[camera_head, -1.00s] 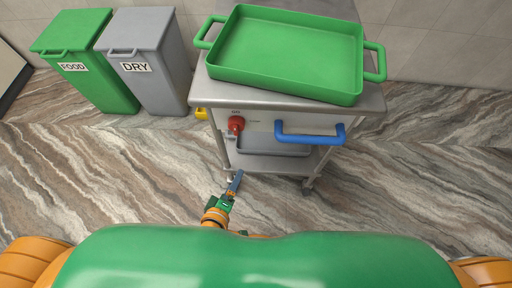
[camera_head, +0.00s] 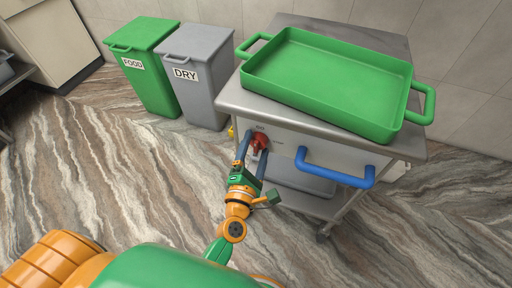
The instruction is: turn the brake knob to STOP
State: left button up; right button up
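The red brake knob (camera_head: 260,140) is on the front panel of the steel cart (camera_head: 285,127), towards its left end. Small marks beside it are too small to read. My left gripper (camera_head: 255,145) is at the knob, its two blue fingers spread apart. The fingertips reach up to either side of the knob and hide part of it. I cannot tell whether they touch it. My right gripper is not in view.
A blue handle (camera_head: 335,172) sticks out from the cart front, right of the knob. A green tray (camera_head: 325,82) rests on the cart top. A green FOOD bin (camera_head: 150,85) and a grey DRY bin (camera_head: 200,95) stand left. The floor at left is clear.

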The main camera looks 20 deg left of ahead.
pick_arm(q)
jog(key=c, duration=1.2)
jog(key=shift+o, duration=0.2)
jog(key=shift+m, duration=0.3)
jog(key=m, duration=0.3)
jog(key=shift+m+p, duration=0.4)
jog(key=m+p, duration=0.1)
jog(key=m, duration=0.3)
jog(key=shift+f+m+t+h, duration=0.1)
jog(key=shift+m+t+h, duration=0.2)
jog(key=shift+m+t, duration=0.1)
jog(key=m+p, duration=0.1)
jog(key=m, duration=0.4)
jog(key=shift+h, duration=0.3)
jog(key=m+p, duration=0.1)
jog(key=m, duration=0.3)
jog(key=shift+f+m+h, duration=0.1)
jog(key=shift+m+h, duration=0.2)
jog(key=shift+m, duration=0.3)
jog(key=o, duration=1.3)
jog(key=shift+a, duration=0.1)
